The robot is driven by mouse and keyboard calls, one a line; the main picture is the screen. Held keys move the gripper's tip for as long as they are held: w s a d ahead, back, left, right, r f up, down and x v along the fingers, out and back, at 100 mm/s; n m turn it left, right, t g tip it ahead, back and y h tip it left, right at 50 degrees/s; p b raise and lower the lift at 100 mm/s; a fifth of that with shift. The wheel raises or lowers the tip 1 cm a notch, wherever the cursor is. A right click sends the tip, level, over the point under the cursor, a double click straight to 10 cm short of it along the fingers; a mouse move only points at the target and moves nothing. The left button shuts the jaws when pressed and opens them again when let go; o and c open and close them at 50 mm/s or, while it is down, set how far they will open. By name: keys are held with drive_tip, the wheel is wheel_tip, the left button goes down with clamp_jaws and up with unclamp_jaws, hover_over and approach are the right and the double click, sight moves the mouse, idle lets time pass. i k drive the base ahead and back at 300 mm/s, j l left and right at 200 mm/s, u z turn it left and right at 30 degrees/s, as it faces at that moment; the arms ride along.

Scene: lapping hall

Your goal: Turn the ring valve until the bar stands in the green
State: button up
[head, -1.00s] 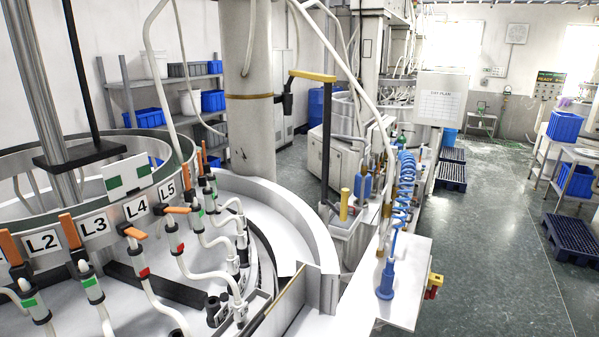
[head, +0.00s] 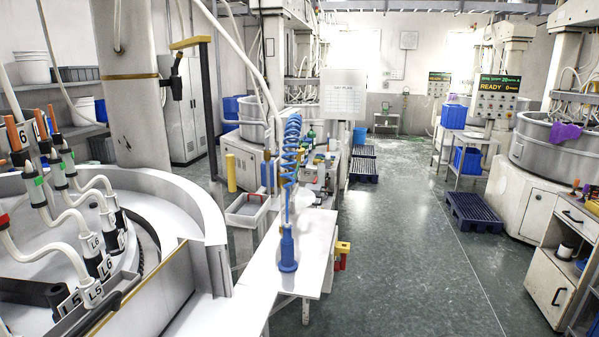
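At the left edge of the head view, several valves with orange levers (head: 52,118) stand on the lapping machine's ring. White hoses run from them down to black fittings with labels such as L5 and L6. Green bands (head: 39,180) show on some of the valve bodies, and a red patch (head: 3,219) shows at the left edge. I cannot tell which one is the ring valve, and no bar against a green field can be made out. My gripper is not in view.
A white bench (head: 309,245) with a blue coiled air hose (head: 291,160) stands right of the machine's white round basin (head: 185,190). The aisle floor (head: 410,235) is clear. Blue pallets (head: 472,210) and a cabinet (head: 555,265) line the right.

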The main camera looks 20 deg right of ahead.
sight(297, 171)
drive_tip(key=l, duration=0.85)
drive_tip(key=u, duration=1.3)
